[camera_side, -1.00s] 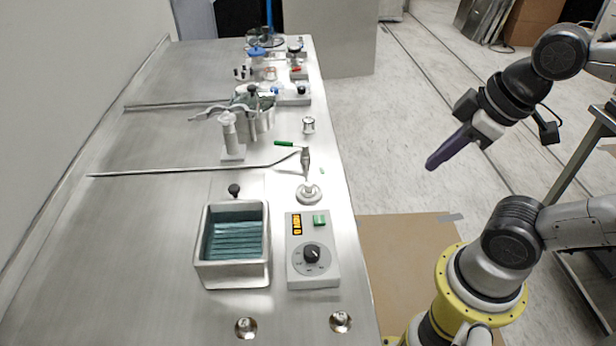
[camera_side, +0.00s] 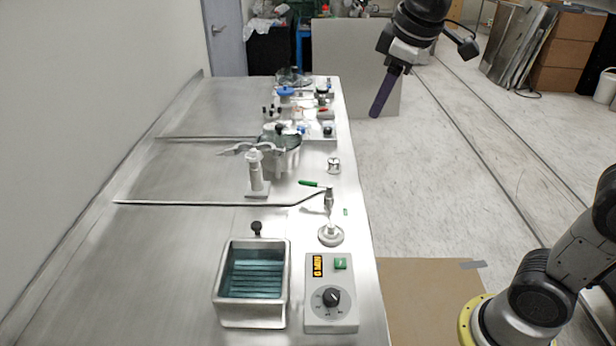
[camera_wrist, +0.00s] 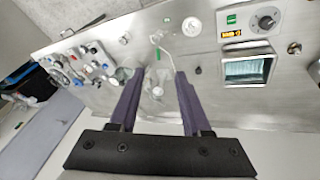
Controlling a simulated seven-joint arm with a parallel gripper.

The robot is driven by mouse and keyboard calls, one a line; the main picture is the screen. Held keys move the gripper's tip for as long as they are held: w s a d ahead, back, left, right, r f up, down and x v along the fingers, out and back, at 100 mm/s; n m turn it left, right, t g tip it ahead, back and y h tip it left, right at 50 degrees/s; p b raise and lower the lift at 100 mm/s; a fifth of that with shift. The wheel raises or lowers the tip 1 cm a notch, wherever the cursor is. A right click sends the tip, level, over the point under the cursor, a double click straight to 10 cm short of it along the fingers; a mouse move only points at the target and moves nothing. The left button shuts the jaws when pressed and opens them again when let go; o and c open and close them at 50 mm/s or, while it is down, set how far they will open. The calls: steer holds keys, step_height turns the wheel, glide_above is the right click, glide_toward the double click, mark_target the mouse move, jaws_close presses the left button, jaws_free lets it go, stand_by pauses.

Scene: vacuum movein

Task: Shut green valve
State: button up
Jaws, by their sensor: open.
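The green valve handle (camera_side: 312,184) is a short green lever on a metal fitting near the bench's right edge, in the middle of its length. A thin metal pipe runs left from that fitting. The green handle also shows in the wrist view (camera_wrist: 158,54), above and between the fingertips. My gripper (camera_side: 378,112) has purple fingers pointing down, high above and beyond the valve, past the bench's right edge in the side view.
A teal water bath (camera_side: 252,272) and a grey control box (camera_side: 331,293) with a dial stand at the near end. A white stand (camera_side: 256,176) and a clamped glass vessel (camera_side: 284,140) are left of the valve. Valves and small fittings (camera_side: 290,92) crowd the far end.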

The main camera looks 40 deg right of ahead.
steer(key=w+f+g, duration=0.1)
steer(key=w+f, duration=0.1)
steer(key=w, duration=0.5)
steer(key=n+g, duration=0.2)
glide_above(308, 182)
steer(key=s+a, duration=0.1)
steer(key=a, duration=0.2)
step_height(308, 182, down, 12)
steer(key=shift+h, duration=0.4)
steer(key=x, duration=1.3)
steer(key=shift+s+d+f, duration=0.15)
steer(key=shift+s+d, duration=0.1)
steer(key=shift+s, duration=0.15)
jaws_close()
